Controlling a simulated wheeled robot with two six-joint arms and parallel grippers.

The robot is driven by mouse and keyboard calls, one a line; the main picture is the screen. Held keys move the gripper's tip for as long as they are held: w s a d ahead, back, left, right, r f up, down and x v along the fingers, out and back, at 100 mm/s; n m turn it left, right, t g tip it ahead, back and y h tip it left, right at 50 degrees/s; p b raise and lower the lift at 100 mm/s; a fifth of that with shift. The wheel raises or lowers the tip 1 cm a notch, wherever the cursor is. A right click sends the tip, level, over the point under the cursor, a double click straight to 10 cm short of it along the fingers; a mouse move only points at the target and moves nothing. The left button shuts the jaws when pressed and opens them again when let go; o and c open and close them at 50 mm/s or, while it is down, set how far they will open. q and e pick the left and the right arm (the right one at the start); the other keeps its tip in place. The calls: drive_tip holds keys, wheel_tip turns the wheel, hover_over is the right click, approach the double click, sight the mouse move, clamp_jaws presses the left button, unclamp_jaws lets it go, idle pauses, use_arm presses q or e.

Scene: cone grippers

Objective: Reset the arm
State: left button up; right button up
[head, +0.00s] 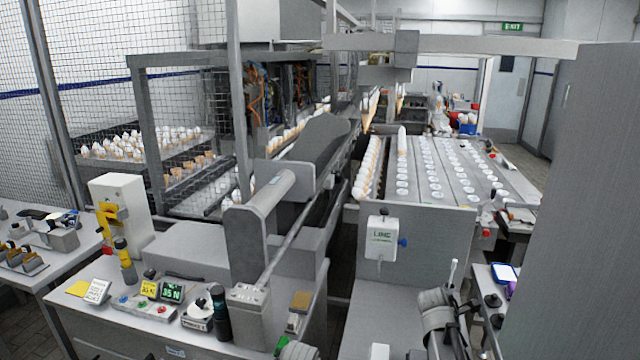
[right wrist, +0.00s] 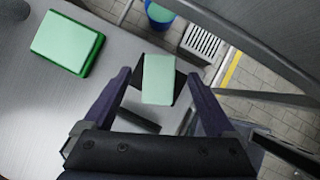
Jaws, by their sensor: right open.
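My right gripper (right wrist: 158,75) shows in the right wrist view with its two dark fingers spread apart. A pale green block (right wrist: 158,80) on a dark piece appears in the gap between the fingers. I see no finger closed on it, and I cannot tell its height relative to the fingertips. I cannot make out either gripper in the head view. My left gripper is not in view.
A green-edged box (right wrist: 67,42) lies on a grey surface at the upper left of the right wrist view. A blue bin (right wrist: 160,12) stands on the tiled floor beyond. In the head view, a control bench (head: 130,325) and a white-cone conveyor (head: 455,165) fill the workspace.

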wheel_tip(320, 180, up, 6)
drive_tip(key=p, duration=0.5)
drive_tip(key=w+a+r+p, duration=0.2)
drive_tip(key=w+a, duration=0.3)
drive_tip(key=w, duration=0.1)
drive_tip(key=shift+r, duration=0.2)
